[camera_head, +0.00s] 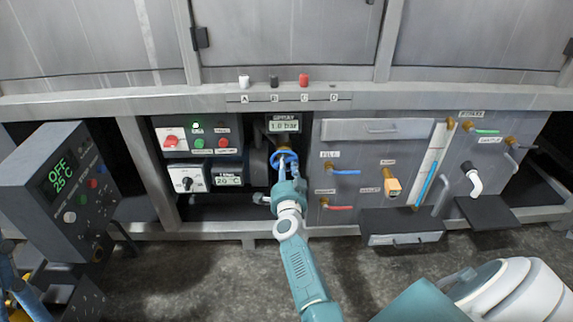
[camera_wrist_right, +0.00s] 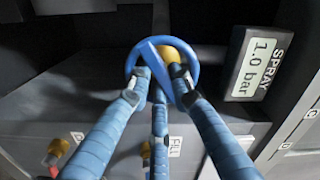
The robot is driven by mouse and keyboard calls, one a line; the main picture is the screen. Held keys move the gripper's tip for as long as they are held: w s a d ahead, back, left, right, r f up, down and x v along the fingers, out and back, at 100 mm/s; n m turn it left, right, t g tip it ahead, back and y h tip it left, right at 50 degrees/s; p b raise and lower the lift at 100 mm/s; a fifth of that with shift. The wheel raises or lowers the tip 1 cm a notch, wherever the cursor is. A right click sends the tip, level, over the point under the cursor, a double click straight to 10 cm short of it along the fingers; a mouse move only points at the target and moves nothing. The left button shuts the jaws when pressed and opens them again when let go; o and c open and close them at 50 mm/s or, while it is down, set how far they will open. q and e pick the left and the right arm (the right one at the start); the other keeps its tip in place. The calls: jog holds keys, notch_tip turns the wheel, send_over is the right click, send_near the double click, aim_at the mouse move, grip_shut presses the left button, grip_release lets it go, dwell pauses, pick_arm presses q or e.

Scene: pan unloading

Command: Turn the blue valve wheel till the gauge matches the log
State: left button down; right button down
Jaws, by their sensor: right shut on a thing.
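The blue valve wheel (camera_head: 283,154) is on the dark recessed panel in the middle of the head view. My right gripper (camera_head: 285,170) reaches it from the front and is shut on it. In the right wrist view the fingers of my gripper (camera_wrist_right: 160,82) close around the rim of the wheel (camera_wrist_right: 137,55), with its yellow hub behind. The spray gauge (camera_head: 284,125) sits just above the wheel and reads 1.0 bar; in the right wrist view the gauge (camera_wrist_right: 257,63) reads the same. I see no log that I can read.
A grey control box (camera_head: 58,185) at the left reads OFF, 25 °C. Switch boxes (camera_head: 198,180) stand left of the wheel. A grey panel (camera_head: 370,160) with small coloured levers is close on the right.

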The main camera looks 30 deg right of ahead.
jog(key=shift+f+m, duration=0.1)
jog(key=shift+m, duration=0.2)
jog(key=c, duration=1.5)
grip_release()
jog(key=shift+c, duration=0.2)
